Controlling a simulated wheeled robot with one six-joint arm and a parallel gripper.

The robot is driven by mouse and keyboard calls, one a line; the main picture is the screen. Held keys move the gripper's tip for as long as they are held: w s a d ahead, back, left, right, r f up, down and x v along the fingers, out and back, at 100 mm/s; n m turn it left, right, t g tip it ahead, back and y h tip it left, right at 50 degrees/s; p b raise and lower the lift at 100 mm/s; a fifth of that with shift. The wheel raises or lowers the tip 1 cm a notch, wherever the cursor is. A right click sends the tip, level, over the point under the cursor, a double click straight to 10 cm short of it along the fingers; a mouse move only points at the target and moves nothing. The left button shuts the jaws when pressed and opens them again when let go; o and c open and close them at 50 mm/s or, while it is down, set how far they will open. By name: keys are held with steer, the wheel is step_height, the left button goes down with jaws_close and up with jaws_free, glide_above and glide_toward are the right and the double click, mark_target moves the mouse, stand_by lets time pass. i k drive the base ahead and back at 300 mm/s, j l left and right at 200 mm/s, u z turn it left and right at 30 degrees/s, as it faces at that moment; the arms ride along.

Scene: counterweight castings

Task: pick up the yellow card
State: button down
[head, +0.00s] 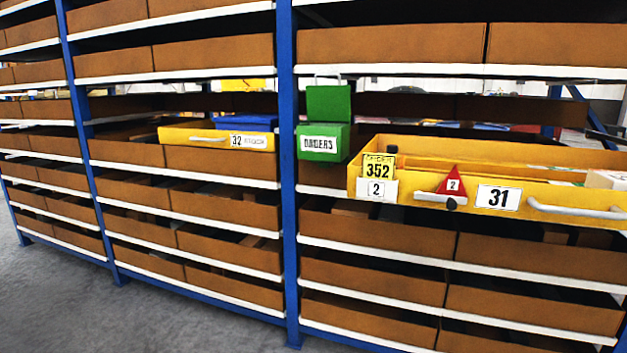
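A yellow card (378,167) with the black number 352 stands upright at the front left of the open yellow drawer marked 31. A white label (377,190) with a 2 is just below it and seems to touch its lower edge. A small dark round thing (391,149) shows at the card's top right; I cannot tell whether it touches the card. My gripper is not in view.
The yellow drawer (547,210) juts from a blue-posted shelf rack, with a grey handle and a red triangle (452,181) on its front. Left of it are a green box (322,142) and another yellow drawer (190,138). The grey floor (110,315) at lower left is clear.

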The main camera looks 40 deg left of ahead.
mark_target(375, 166)
steer(key=u, duration=1.15)
